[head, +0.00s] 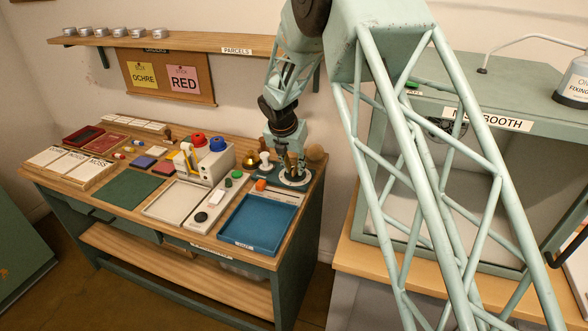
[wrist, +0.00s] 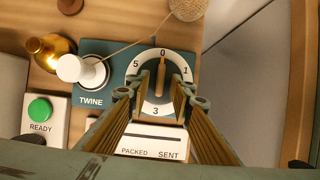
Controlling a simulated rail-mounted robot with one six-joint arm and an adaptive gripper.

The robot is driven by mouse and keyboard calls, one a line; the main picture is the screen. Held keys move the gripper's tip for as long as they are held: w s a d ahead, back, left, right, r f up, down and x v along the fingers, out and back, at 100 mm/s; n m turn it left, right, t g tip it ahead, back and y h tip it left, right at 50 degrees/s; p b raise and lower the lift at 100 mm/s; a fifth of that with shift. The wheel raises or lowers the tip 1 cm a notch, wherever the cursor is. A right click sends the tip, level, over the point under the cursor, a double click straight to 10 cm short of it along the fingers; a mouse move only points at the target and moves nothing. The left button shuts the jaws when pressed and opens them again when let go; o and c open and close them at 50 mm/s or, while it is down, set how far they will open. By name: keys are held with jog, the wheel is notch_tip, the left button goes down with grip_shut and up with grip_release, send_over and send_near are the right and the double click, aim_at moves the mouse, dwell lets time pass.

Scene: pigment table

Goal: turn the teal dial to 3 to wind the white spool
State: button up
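The teal dial (wrist: 161,76) sits on a teal plate marked TWINE, with a white ring numbered 0, 1, 3 and 5 showing. Its wooden bar handle lies nearly upright in the wrist view, with one end by the 0. The white spool (wrist: 88,72) stands left of the dial, and a strand of twine runs from it to a twine ball (wrist: 187,8). My gripper (wrist: 158,88) is open, with a finger on each side of the handle and gaps visible. In the head view my gripper (head: 291,170) is low over the dial plate and hides much of it.
A brass object (wrist: 48,50) stands left of the spool. A green READY button (wrist: 39,108) is at lower left, and a PACKED/SENT panel (wrist: 150,142) lies below the dial. In the head view a blue tray (head: 255,222) is in front of the dial.

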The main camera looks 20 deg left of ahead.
jog(key=shift+c, duration=0.4)
grip_shut()
